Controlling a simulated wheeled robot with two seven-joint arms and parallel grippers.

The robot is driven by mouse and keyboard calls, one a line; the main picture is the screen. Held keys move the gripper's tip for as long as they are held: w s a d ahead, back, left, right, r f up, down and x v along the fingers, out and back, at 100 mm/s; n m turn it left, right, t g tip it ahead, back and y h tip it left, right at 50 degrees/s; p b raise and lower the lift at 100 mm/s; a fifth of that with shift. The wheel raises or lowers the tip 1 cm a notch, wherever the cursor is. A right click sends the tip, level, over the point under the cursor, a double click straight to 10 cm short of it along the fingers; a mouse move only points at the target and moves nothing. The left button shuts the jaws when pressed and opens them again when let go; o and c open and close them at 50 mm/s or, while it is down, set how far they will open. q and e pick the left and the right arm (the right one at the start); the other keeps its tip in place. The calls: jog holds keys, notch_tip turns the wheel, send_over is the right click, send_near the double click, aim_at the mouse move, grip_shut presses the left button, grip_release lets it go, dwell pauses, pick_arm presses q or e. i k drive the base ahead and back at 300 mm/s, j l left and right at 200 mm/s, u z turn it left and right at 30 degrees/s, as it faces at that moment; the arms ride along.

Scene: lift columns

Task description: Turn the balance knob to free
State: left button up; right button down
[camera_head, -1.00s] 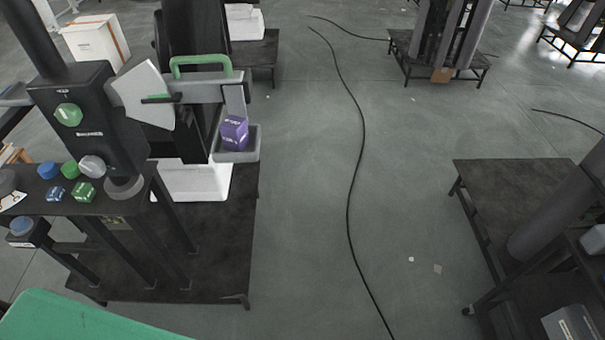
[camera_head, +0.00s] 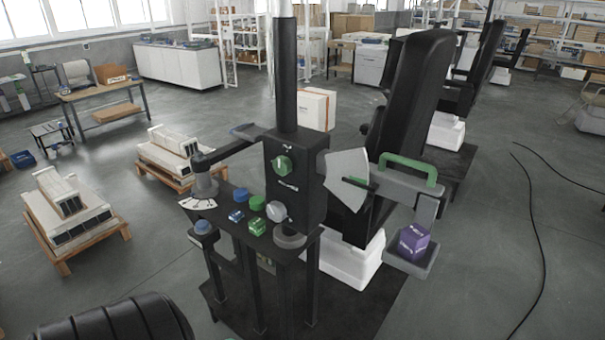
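A green knob (camera_head: 283,165) sits on the front face of a black upright box (camera_head: 297,190) on the lift column stand, near the middle of the head view. Small pale markings show above and below the knob, too small to read. I cannot tell which position it points to. Neither of my grippers is in view, and nothing is touching the knob.
Blue, green and grey knobs and small boxes crowd the stand's top (camera_head: 240,212). A grey arm with a green handle (camera_head: 407,167) reaches right to a tray (camera_head: 411,262) holding a purple box (camera_head: 413,241). Pallets (camera_head: 75,218) stand left; floor right is mostly clear, with a cable (camera_head: 541,240).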

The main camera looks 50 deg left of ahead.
aim_at(282, 164)
jog(key=u, duration=1.45)
